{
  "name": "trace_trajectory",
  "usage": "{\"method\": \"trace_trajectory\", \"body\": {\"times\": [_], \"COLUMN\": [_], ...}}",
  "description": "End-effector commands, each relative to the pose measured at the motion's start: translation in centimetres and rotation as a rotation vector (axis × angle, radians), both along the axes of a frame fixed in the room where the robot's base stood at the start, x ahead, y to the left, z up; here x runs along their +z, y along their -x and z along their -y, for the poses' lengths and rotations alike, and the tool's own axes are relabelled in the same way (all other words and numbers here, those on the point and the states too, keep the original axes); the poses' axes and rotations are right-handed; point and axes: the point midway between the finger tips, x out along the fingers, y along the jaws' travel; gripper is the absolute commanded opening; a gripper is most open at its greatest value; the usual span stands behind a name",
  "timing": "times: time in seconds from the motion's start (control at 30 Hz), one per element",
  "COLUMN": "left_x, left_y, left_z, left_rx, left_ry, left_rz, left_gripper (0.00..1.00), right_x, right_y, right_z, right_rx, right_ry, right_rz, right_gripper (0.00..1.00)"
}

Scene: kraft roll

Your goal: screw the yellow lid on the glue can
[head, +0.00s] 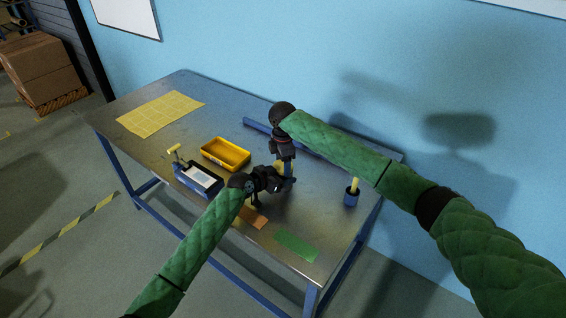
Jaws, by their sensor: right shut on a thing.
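My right gripper (284,160) points down over the table's middle, shut on what looks like the yellow lid (280,166), of which only a small yellow patch shows. My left gripper (277,182) reaches in from the lower left, just below the right one. A blue thing, likely the glue can (290,184), shows in part beside the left fingertips. The grippers hide most of it, so I cannot tell whether lid and can touch. The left fingers are too dark and small to tell open from shut.
On the metal table are a yellow tray (226,152), a blue-framed device (199,178), a yellow sheet (160,113), a blue pot with a yellow stick (351,194), a green sheet (296,245) and an orange piece (254,217). A blue bar (256,125) lies behind.

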Motion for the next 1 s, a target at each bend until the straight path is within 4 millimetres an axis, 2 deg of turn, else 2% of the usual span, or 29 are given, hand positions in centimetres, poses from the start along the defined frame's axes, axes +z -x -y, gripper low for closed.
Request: {"method": "trace_trajectory", "body": {"times": [0.1,0.3,0.7,0.73,0.8,1.0], "left_x": [-0.06,-0.06,-0.07,-0.07,-0.08,-0.07], "left_y": [0.1,0.11,0.15,0.15,0.15,0.07], "left_z": [0.15,0.17,0.22,0.22,0.22,0.1], "left_rx": [-0.002,-0.003,-0.003,-0.003,-0.003,-0.002], "left_ry": [0.0,0.0,0.0,0.0,0.0,0.0], "left_rz": [-0.001,-0.002,-0.002,-0.002,-0.002,-0.001], "left_gripper": [0.0,0.0,0.0,0.0,0.0,0.0], "right_x": [-0.02,0.07,0.07,0.07,0.07,0.01], "right_y": [0.04,-0.02,-0.06,-0.06,-0.05,0.02], "right_z": [-0.15,-0.11,-0.08,-0.08,-0.07,-0.08], "right_rx": [-0.174,-0.379,-0.423,-0.422,-0.422,-0.421], "right_ry": [-0.003,-0.002,-0.002,-0.002,-0.002,-0.001], "right_rz": [-0.001,0.0,0.001,0.001,0.001,0.0], "right_gripper": [0.37,0.37,0.37,0.7,0.84,0.86]}}
